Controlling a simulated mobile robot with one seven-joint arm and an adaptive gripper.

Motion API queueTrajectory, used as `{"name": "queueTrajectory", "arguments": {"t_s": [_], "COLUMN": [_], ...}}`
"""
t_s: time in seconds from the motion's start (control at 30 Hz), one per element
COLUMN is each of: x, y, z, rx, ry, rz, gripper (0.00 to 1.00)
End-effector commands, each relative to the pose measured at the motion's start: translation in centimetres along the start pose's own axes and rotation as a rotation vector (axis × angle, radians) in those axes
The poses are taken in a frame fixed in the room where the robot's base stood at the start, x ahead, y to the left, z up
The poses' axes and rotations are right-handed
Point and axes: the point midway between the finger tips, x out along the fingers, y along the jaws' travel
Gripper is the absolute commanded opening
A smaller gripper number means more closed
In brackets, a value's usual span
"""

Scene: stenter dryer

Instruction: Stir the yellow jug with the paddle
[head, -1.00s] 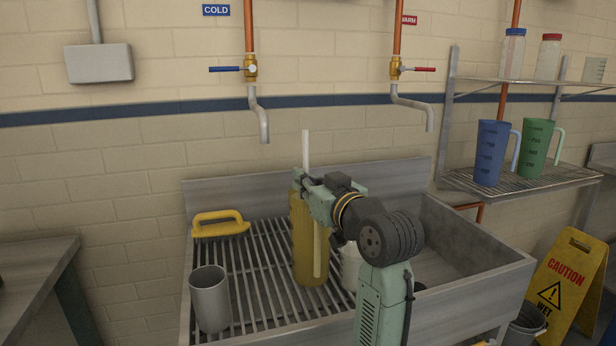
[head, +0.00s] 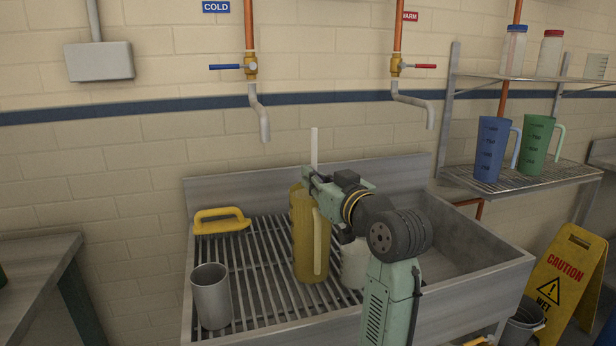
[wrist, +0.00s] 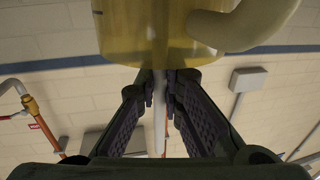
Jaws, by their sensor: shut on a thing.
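The yellow jug (head: 304,255) stands upright on the slatted drainboard of the sink, its pale handle facing me. In the wrist view the translucent yellow jug (wrist: 130,30) fills the top, with its handle beside it. The paddle (head: 314,148) shows as a white upright rod rising above my gripper (head: 309,180). My gripper is shut on this rod, just above the jug's rim. In the wrist view the rod (wrist: 159,110) runs between the fingers and lines up with the jug, where it shows faintly. The paddle's lower end is not clearly visible.
A grey cup (head: 211,298) and a yellow-handled item (head: 221,222) stand left of the jug. A white container (head: 354,265) is partly hidden behind my arm. Cold (head: 262,120) and warm (head: 416,108) spouts hang above. Blue (head: 490,150) and green (head: 535,147) jugs stand on the right shelf.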

Motion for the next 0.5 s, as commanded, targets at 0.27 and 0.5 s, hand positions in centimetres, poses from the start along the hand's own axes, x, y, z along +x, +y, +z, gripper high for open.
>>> {"name": "queueTrajectory", "arguments": {"t_s": [0.27, 0.5], "x": [1.21, 1.19], "y": [0.11, 0.10], "z": [-0.01, -0.37], "rx": [-0.002, -0.002], "ry": [0.000, 0.001], "rz": [-0.001, -0.001], "gripper": [0.00, 0.00]}}
